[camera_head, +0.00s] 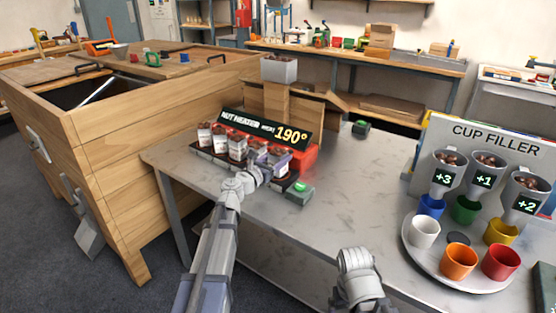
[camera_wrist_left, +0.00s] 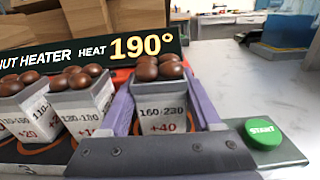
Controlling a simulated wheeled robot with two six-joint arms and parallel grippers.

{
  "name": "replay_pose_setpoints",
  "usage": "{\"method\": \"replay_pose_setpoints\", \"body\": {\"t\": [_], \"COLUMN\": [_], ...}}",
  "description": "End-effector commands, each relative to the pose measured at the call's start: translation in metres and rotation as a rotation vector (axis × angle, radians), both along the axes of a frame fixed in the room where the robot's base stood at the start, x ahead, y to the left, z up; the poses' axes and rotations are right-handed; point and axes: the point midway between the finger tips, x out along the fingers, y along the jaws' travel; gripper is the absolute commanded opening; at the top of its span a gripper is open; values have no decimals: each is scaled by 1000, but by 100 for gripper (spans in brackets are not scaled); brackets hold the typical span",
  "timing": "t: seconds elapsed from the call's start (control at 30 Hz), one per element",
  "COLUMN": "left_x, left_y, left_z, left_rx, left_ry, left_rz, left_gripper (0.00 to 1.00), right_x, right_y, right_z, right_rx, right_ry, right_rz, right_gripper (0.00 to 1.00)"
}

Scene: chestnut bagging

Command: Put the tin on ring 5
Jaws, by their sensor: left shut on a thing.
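My left gripper (camera_head: 268,163) is shut on a white tin (camera_wrist_left: 165,122) at the right end of the nut heater's row. In the left wrist view its two purple-grey fingers (camera_wrist_left: 163,98) flank the tin, which is marked 160-230 and +40 and heaped with brown chestnuts. The held tin (camera_head: 278,160) also shows in the head view, partly covered by the gripper. Its base and any ring number under it are hidden. Other chestnut tins (camera_wrist_left: 86,104) stand to its left on the heater, with orange rings and a 3 at their front. My right gripper (camera_head: 356,268) is at the bottom centre; its fingers are unclear.
The heater's sign (camera_head: 262,128) reads 190° behind the tins. A green START button (camera_wrist_left: 263,131) is close to the right of the held tin. The cup filler (camera_head: 492,140) and a round tray of coloured cups (camera_head: 415,254) stand at the right. The table's middle is clear.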

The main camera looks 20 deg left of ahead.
Motion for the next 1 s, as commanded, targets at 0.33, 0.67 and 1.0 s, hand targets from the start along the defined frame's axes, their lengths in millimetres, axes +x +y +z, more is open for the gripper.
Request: {"method": "replay_pose_setpoints", "body": {"t": [0.33,0.67,1.0], "left_x": [0,0,-61], "left_y": [0,0,20], "left_z": [-3,2,0], "left_rx": [0,0,0], "left_ry": [0,0,0], "left_rz": [0,0,3], "left_gripper": [93,95,95], "right_x": [0,0,0], "right_y": [0,0,0], "right_z": [-3,2,0], "right_rx": [0,0,0], "right_ry": [0,0,0], "right_rz": [0,0,0], "right_gripper": [95,95,95]}}
